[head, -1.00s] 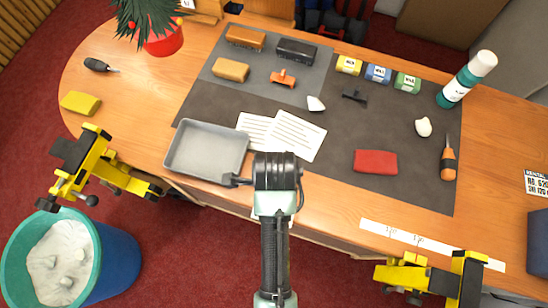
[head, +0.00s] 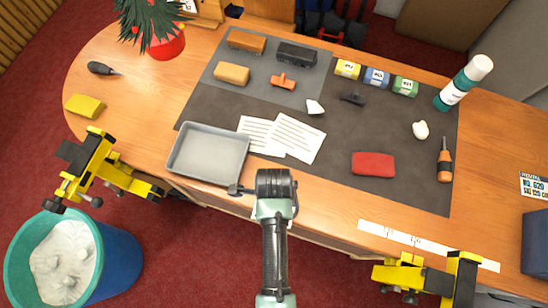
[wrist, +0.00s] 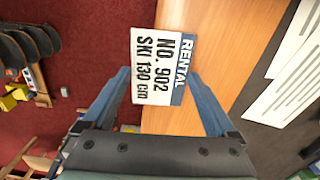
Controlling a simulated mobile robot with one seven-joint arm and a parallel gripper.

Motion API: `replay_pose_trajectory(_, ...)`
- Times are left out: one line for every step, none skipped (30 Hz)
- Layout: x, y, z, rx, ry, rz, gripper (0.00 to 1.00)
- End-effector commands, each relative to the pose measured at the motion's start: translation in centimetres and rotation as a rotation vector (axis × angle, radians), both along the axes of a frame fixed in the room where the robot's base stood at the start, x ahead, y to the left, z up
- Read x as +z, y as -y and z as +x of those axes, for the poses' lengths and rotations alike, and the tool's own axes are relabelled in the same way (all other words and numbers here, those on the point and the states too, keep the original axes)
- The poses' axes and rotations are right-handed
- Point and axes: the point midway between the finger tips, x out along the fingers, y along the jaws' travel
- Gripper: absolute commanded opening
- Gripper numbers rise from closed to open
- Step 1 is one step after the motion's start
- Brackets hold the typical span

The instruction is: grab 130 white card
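In the wrist view a white card (wrist: 157,70) with a blue "RENTAL" band reads "NO. 902 SKI 130 cm". It shows between the fingertips of my gripper (wrist: 160,78), overlapping the table's edge and the red floor beyond. The fingers are apart, one on each side of the card. I see no clear finger contact, and cannot tell whether the card rests on the edge. In the head view my wrist hides the fingers and this card. Another rental card (head: 534,186) lies at the table's far right, its number too small to read surely.
White sheets (head: 292,138) lie on the dark mat (head: 330,185), beside a grey tray (head: 207,154). A red block (head: 373,164) is to their right. Yellow clamps (head: 95,165) stand at the front left and front right (head: 425,275). A bin (head: 115,265) is at lower left.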

Motion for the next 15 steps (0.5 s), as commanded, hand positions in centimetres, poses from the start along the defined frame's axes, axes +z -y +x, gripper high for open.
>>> replay_pose_trajectory(0.01, 0.00, 0.00, 0.000, 0.000, 0.000, 0.78)
replay_pose_trajectory(0.02, -0.01, 0.00, 0.000, 0.000, 0.000, 0.73)
replay_pose_trajectory(0.02, -0.01, 0.00, 0.000, 0.000, 0.000, 0.66)
replay_pose_trajectory(0.02, 0.00, 0.00, 0.000, 0.000, 0.000, 0.60)
replay_pose_trajectory(0.02, -0.01, 0.00, 0.000, 0.000, 0.000, 0.55)
replay_pose_trajectory(0.03, -0.01, 0.00, 0.000, 0.000, 0.000, 0.48)
replay_pose_trajectory(0.03, -0.01, 0.00, 0.000, 0.000, 0.000, 0.42)
replay_pose_trajectory(0.03, -0.01, 0.00, 0.000, 0.000, 0.000, 0.40)
replay_pose_trajectory(0.03, -0.01, 0.00, 0.000, 0.000, 0.000, 0.40)
replay_pose_trajectory(0.03, -0.01, 0.00, 0.000, 0.000, 0.000, 0.40)
replay_pose_trajectory(0.03, -0.01, 0.00, 0.000, 0.000, 0.000, 0.40)
replay_pose_trajectory(0.03, -0.01, 0.00, 0.000, 0.000, 0.000, 0.40)
replay_pose_trajectory(0.04, -0.01, 0.00, 0.000, 0.000, 0.000, 0.40)
replay_pose_trajectory(0.08, -0.01, 0.01, 0.000, 0.000, 0.000, 0.40)
replay_pose_trajectory(0.19, 0.00, 0.03, 0.000, 0.001, 0.000, 0.40)
